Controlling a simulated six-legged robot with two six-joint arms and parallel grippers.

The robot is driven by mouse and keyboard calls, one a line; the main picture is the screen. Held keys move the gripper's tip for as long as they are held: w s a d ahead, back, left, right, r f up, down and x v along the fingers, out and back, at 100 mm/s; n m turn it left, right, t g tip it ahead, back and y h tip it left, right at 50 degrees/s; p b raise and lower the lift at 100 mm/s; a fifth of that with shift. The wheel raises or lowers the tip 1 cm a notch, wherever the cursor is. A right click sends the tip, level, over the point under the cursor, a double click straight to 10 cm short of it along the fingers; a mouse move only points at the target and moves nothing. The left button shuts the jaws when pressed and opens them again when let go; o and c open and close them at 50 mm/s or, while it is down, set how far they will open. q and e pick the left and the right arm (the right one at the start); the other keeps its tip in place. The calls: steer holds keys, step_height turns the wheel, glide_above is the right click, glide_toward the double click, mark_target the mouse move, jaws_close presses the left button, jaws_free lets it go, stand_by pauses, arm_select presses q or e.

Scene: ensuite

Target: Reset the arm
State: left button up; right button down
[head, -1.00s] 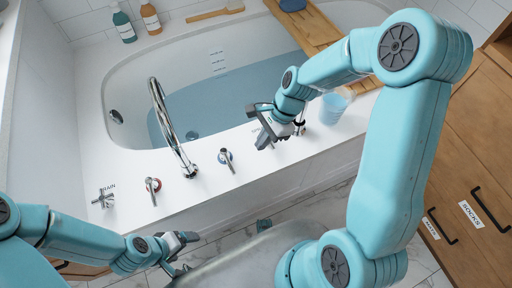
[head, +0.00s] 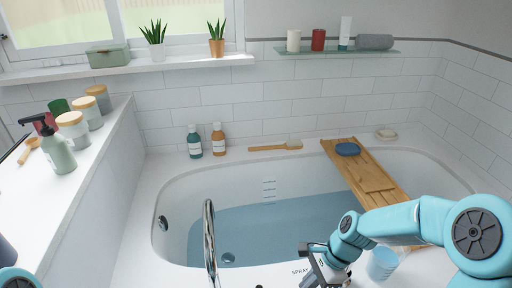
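My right arm comes in from the right, and its gripper (head: 318,266) is over the near rim of the bathtub (head: 165,205), close to the "SPRAY" label. Its fingers point down and left, and I cannot tell whether they are open or closed. A light blue cup (head: 382,264) stands on the rim just right of this gripper, apart from it. Of my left arm only a small joint piece shows in the bottom left corner. The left gripper is out of view.
The tub holds water (head: 270,228). A chrome tap (head: 209,240) rises left of my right gripper. A wooden bath tray (head: 365,180) with a blue item (head: 347,149) spans the right side. Two bottles (head: 218,140) and a brush (head: 275,147) line the back rim. Jars stand on the left ledge.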

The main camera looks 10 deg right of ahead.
steer(key=s+a+f+n+h+p, duration=0.1)
steer(key=s+a+f+n+p, duration=0.5)
steer(key=s+a+n+p, duration=0.4)
steer(key=s+n, duration=0.2)
steer(key=n, duration=0.4)
steer(key=shift+a+p, duration=0.3)
steer(key=shift+p, duration=0.05)
